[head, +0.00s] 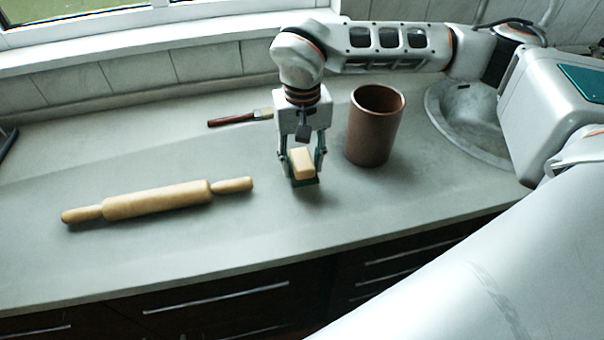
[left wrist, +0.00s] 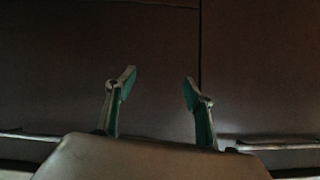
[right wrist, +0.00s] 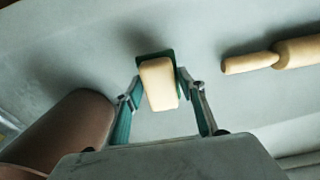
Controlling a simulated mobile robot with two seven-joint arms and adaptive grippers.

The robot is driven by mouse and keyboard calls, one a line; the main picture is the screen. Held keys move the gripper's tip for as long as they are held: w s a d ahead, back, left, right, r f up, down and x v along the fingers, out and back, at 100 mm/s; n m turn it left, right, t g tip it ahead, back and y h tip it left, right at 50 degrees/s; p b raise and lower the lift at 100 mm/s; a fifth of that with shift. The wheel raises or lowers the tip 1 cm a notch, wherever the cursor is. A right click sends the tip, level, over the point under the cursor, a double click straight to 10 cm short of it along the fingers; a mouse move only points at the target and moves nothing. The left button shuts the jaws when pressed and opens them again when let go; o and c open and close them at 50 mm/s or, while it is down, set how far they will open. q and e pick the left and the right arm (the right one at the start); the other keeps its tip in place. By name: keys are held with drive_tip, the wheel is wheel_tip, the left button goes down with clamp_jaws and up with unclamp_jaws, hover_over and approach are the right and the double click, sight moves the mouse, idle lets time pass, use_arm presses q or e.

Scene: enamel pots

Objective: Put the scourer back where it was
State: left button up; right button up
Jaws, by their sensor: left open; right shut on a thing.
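The scourer (head: 302,163) is a small block, pale yellow-orange with a green layer under it. My right gripper (head: 303,174) points down over the worktop with its fingers shut on the scourer's two sides. In the right wrist view the scourer (right wrist: 160,85) sits between the fingertips, its green edge showing past the pale block. It is at or just above the worktop; I cannot tell whether it touches. My left gripper (left wrist: 155,85) is open and empty in front of dark cabinet fronts, and out of the head view.
A brown pot (head: 374,125) stands close right of my right gripper. A brush with a dark red handle (head: 232,119) lies behind it to the left. A wooden rolling pin (head: 157,201) lies at the left. A round sink (head: 470,125) is at the right. The worktop (head: 235,240) in front is clear.

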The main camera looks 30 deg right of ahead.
sight(302, 159)
drive_tip(key=shift+f, duration=2.05)
drive_tip(key=shift+f, duration=0.15)
drive_tip(key=o, duration=1)
wheel_tip(302, 159, up, 12)
drive_tip(key=shift+r, duration=0.2)
